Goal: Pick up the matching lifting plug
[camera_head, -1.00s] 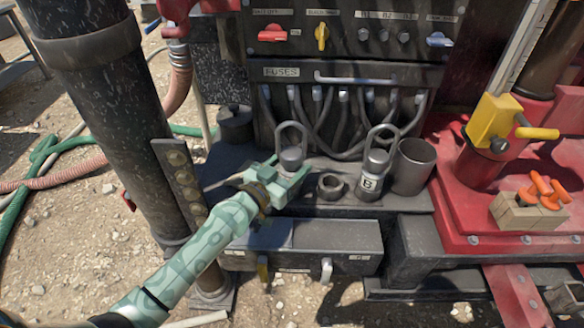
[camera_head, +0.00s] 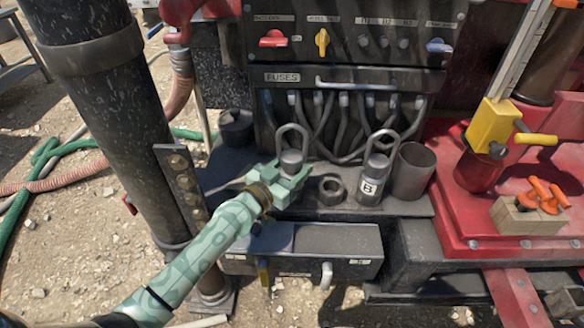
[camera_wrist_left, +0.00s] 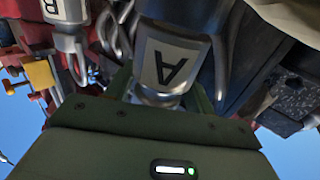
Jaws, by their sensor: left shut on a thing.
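A grey lifting plug with a tall wire loop (camera_head: 291,158) stands on the dark ledge. In the left wrist view its white label reads A, and the plug (camera_wrist_left: 170,62) sits between the fingers, its label upside down. The plug's lower end is partly hidden by the gripper in the head view. A second looped plug labelled B (camera_head: 370,187) stands to the right; it also shows in the left wrist view (camera_wrist_left: 65,12). My right gripper is out of view.
An open grey cup (camera_head: 412,172) stands right of plug B. The fuse panel (camera_head: 350,78) with hanging cables rises behind. A dark drawer box (camera_head: 335,240) is in front, a thick pipe (camera_head: 95,110) at left.

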